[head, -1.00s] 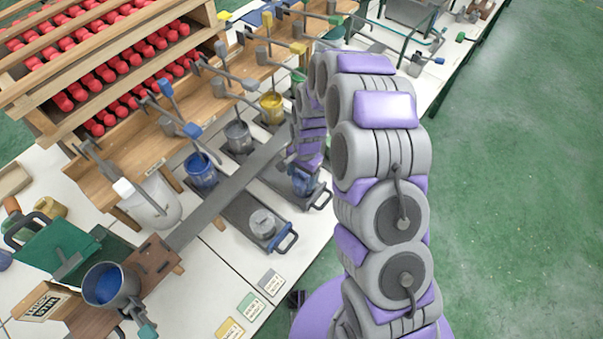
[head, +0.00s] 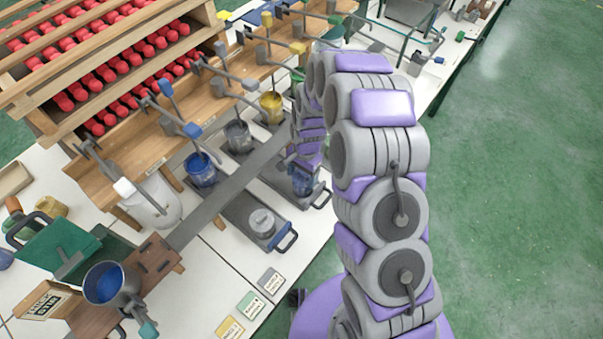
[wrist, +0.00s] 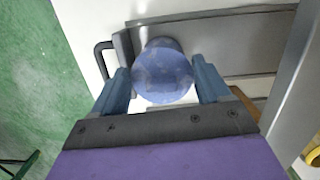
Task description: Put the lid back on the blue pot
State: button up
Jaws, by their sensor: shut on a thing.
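My gripper (wrist: 162,92) has its two blue fingers on either side of a round blue piece (wrist: 163,62) in the wrist view. I cannot tell whether this is a lid or a whole pot. In the head view the blue piece (head: 303,184) shows below my wrist, over a dark tray with a black handle; whether it touches the tray is unclear. An open blue pot (head: 202,170) with a stirring rod in it stands left of my arm.
A grey pot (head: 238,136) and a yellow pot (head: 271,106) stand along the wooden rack (head: 135,150), with rods and levers above. A white container (head: 155,203) and a blue-filled pan (head: 104,284) are at left. The white table (head: 212,262) has free room in front.

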jog(key=o, duration=1)
jog(key=shift+r, duration=0.1)
jog(key=shift+r+p, duration=1.35)
jog(key=shift+r, duration=2.05)
jog(key=shift+c, duration=0.4)
grip_shut()
